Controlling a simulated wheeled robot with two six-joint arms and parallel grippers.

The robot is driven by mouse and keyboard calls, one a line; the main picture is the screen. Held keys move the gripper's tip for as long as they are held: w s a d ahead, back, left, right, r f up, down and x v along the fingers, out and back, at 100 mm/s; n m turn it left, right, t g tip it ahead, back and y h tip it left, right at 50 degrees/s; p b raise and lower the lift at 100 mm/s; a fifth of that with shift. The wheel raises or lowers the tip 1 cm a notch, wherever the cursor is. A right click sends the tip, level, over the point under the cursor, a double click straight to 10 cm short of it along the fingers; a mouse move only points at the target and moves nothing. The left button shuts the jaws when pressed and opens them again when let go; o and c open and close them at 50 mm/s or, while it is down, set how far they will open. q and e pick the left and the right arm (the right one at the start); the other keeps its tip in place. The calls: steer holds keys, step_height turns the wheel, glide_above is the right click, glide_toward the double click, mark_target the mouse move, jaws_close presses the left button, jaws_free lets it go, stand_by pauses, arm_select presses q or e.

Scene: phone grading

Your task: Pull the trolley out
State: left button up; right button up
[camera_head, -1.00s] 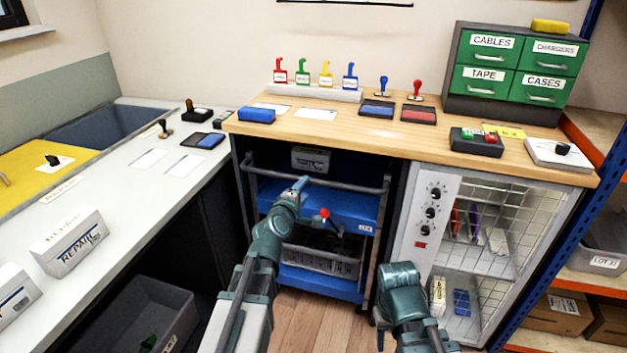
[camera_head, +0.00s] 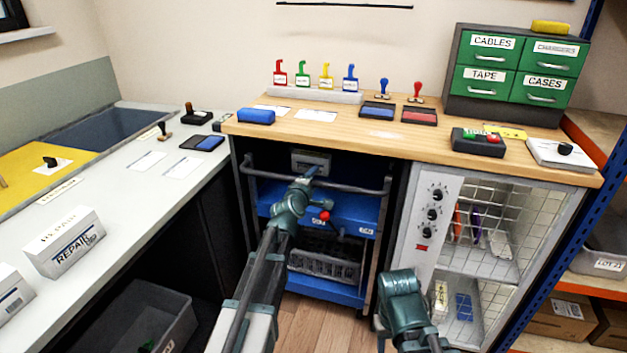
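The blue trolley (camera_head: 350,219) stands under the wooden bench between the white counter and the wire-fronted cabinet. Its grey handle bar (camera_head: 356,188) runs across the front near the top. A red knob (camera_head: 325,215) shows at the front, below the bar. My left gripper (camera_head: 312,171) is at the middle of the handle bar, overlapping it in the view. Its fingers are small and partly hidden by my wrist, so I cannot tell whether they are closed or touch the bar. My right arm is at the lower right; its gripper is not visible.
A grey box (camera_head: 311,160) sits on the trolley's upper part and a grey crate (camera_head: 325,262) on its lower shelf. The cabinet (camera_head: 424,220) stands close on the right. A grey bin (camera_head: 180,318) is at the lower left. Some wooden floor (camera_head: 318,322) is clear in front.

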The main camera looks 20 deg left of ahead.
arm_select(q)
jaws_close()
stand_by(1.3)
